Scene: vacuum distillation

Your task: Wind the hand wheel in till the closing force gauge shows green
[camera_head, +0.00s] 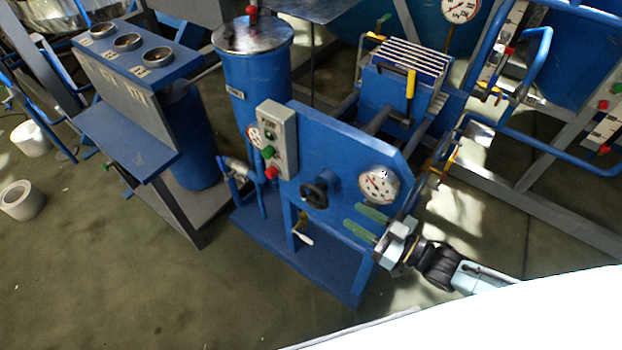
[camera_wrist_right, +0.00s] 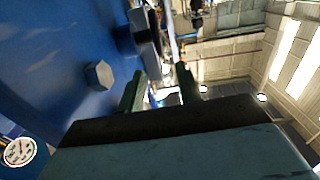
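The hand wheel (camera_head: 320,188) is a small black wheel on the front of a blue panel. A round white gauge (camera_head: 379,185) with a red needle sits to its right on the same panel; it also shows at the lower left of the right wrist view (camera_wrist_right: 20,152). The needle's zone is too small to read. My right gripper (camera_head: 363,222) points at the panel from the right, below the gauge and apart from the hand wheel. Its two green fingers are spread with nothing between them, as in the right wrist view (camera_wrist_right: 160,85). My left gripper is not in view.
A grey button box (camera_head: 278,138) stands on the panel's upper left edge. A white-handled lever (camera_head: 303,238) is below the wheel. A blue stand (camera_head: 130,85) with three round wells is at left. Blue pipework (camera_head: 540,140) crowds the right. Floor in front is clear.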

